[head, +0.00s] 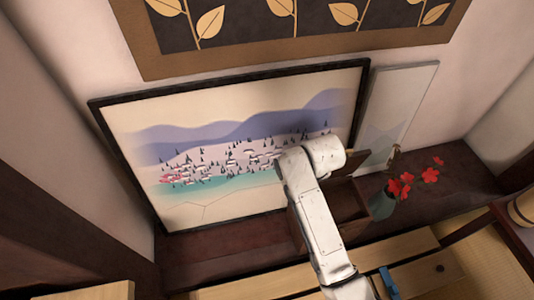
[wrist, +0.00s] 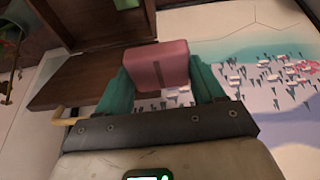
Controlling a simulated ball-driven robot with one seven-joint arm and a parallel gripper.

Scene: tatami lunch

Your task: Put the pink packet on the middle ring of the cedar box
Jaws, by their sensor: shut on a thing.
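The pink packet (wrist: 158,64) is in the wrist view, held between the two green fingers of my gripper (wrist: 160,82), which is shut on it. The packet is up off any surface that I can see. In the head view my arm's end hides the gripper and the packet. A brown wooden box (head: 347,203), seemingly the cedar box, stands behind my arm in the head view, partly hidden by it. Brown wood, probably the same box, shows in the wrist view (wrist: 75,82), beside the packet. I cannot make out its rings.
A framed landscape picture (head: 230,130) leans on the wall, with a pale panel (head: 397,105) to its right. A vase (head: 381,206) with red flowers (head: 407,185) stands right of the box. Dark shelf (head: 215,262) shows bare at left. A blue object (head: 388,280) lies in front.

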